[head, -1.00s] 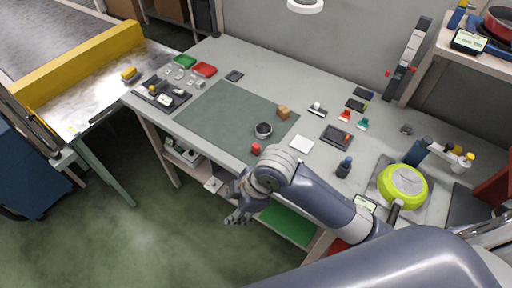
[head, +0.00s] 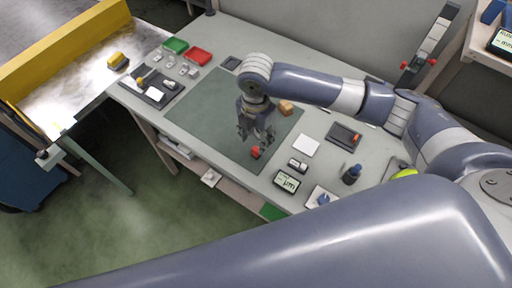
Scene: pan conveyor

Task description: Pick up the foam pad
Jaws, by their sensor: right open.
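I cannot tell for sure which thing is the foam pad. Flat candidates are a white square (head: 306,145) right of the green mat and a dark grey square (head: 231,63) at the table's far left edge. My right gripper (head: 254,142) is open and empty, pointing down over the right part of the green mat (head: 206,112). A small red block (head: 256,152) shows just by its fingertips; I cannot tell whether they touch. An orange-brown block (head: 286,109) lies to the gripper's right. My left gripper is not in view.
A dark tray (head: 154,90) with small parts, a green tray (head: 175,46) and a red tray (head: 198,56) stand at the left. A display device (head: 288,181) and a dark bottle (head: 351,174) stand near the front edge. The mat's left part is clear.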

